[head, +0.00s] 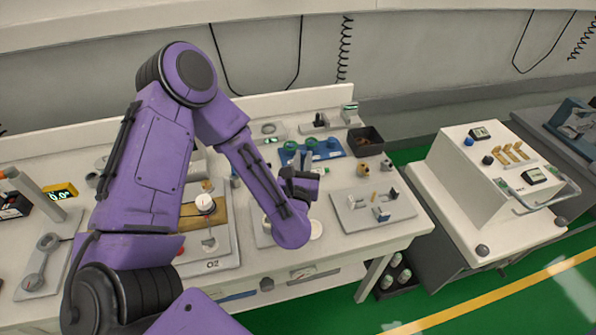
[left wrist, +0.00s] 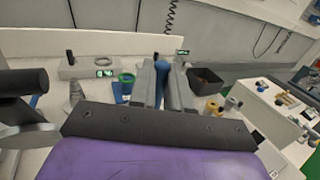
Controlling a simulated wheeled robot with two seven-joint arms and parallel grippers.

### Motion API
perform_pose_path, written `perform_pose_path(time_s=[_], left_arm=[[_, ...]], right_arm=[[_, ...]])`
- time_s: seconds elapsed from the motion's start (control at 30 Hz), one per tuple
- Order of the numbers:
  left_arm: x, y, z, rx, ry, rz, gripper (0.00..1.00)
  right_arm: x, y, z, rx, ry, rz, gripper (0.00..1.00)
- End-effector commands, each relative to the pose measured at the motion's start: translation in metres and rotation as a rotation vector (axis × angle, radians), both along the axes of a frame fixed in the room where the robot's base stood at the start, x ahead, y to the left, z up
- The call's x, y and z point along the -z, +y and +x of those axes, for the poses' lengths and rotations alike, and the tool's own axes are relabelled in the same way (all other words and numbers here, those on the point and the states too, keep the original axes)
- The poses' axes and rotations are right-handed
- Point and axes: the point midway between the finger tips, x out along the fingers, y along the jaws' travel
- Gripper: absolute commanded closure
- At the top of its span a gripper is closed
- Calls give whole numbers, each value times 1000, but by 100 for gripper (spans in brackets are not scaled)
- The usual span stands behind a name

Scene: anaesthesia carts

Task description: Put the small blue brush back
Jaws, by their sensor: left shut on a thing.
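My left gripper (head: 302,184) reaches over the cart top in the head view, in front of the blue mat (head: 327,151). In the left wrist view its two grey fingers (left wrist: 163,76) are shut on a narrow blue thing, which I take to be the small blue brush (left wrist: 162,65). Only its upper part shows between the fingers; the rest is hidden. My right gripper is not in view.
A dark open bin (head: 366,141) stands at the back right of the cart top. A grey plate with small fittings (head: 372,209) lies at the right front. A board marked 02 (head: 212,264) lies left of my gripper. Another cart (head: 497,195) stands apart at the right.

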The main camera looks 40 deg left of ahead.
Motion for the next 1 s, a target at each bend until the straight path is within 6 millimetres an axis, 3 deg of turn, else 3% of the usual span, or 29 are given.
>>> perform_pose_path(time_s=[0.17,0.27,0.33,0.4,0.6,0.63,0.7,1.0], left_arm=[[12,8,4,-1,1,0,100],[29,20,6,-4,7,2,100],[52,20,6,-1,10,2,100],[61,20,6,0,9,2,100],[58,19,6,0,7,1,100],[57,19,6,0,6,1,76],[56,19,7,1,5,1,57],[56,17,6,3,1,0,57]], right_arm=[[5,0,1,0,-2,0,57],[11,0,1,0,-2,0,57],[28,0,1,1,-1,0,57],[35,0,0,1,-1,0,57],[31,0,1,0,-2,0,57],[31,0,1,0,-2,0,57],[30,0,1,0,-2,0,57],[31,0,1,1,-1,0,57]])
